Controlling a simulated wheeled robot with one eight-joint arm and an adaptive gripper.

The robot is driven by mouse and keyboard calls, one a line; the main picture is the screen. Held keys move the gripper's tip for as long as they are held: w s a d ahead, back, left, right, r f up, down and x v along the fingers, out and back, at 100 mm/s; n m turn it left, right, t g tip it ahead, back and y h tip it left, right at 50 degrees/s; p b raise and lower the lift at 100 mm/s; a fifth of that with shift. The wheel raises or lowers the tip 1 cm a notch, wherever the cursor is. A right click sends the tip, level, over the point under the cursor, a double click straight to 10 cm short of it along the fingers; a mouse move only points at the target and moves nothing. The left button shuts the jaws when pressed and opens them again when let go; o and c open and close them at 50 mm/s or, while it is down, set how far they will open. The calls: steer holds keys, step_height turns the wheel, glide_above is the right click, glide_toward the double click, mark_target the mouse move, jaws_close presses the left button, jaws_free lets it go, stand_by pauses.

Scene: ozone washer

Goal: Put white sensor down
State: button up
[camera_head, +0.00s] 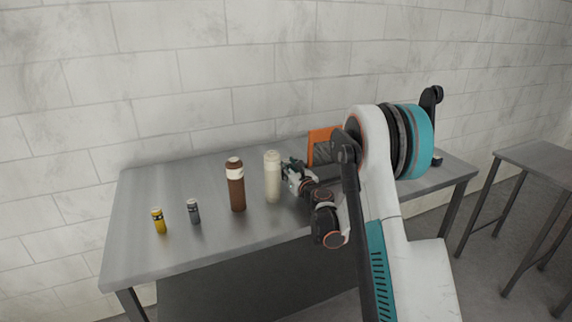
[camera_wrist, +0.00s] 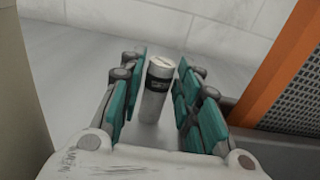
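The white sensor (camera_wrist: 154,98) is a small pale grey cylinder with a white top. In the wrist view it stands upright between the teal finger pads of my gripper (camera_wrist: 155,95) and appears to rest on the table. The pads are spread, with a gap at its left side; the right pads are close, and I cannot tell whether they touch it. In the head view my gripper (camera_head: 292,172) is low over the table, just right of a cream bottle (camera_head: 273,178). I cannot make out the white sensor there; the gripper seems to hide it.
A brown bottle (camera_head: 237,187), a grey sensor (camera_head: 194,212) and a yellow sensor (camera_head: 158,222) stand to the left on the metal table (camera_head: 150,190). An orange-framed device (camera_head: 322,146) is close on the gripper's right. Another table (camera_head: 540,160) stands far right. The table's left end has free room.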

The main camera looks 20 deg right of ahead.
steer(key=s+p, duration=0.2)
steer(key=s, duration=0.8)
steer(key=shift+d+p, duration=0.15)
steer(key=shift+p, duration=0.15)
